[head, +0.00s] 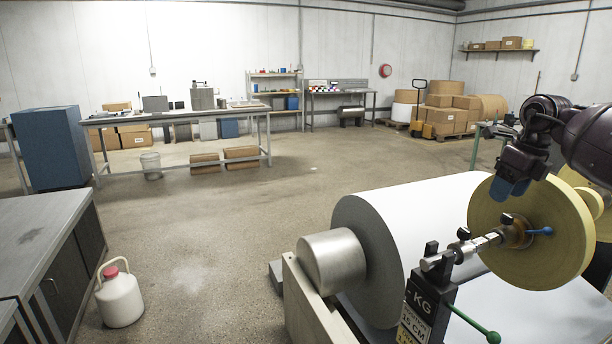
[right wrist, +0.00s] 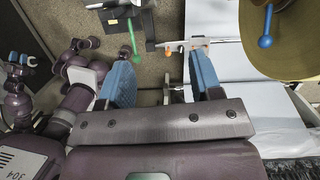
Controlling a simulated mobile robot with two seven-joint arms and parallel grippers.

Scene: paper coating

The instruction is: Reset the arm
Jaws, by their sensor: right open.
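My right gripper (head: 512,188) hangs at the right of the head view, fingers pointing down, in front of the upper left part of a yellow roll (head: 545,225). In the right wrist view its two blue fingers (right wrist: 162,72) stand wide apart with nothing between them. The yellow roll (right wrist: 285,40) shows at the upper right there, beside the fingers and not held. A purple arm part with small blue tips, which looks like my left gripper (right wrist: 22,60), shows at the left edge of that view. It is too small to tell its jaws. The head view does not show it.
A large white paper roll (head: 420,225) lies in the machine, with a metal shaft (head: 475,245) and a green-handled lever (head: 480,328) in front. A grey cabinet (head: 45,225) and a white jug (head: 120,298) stand at the left. The middle floor is clear.

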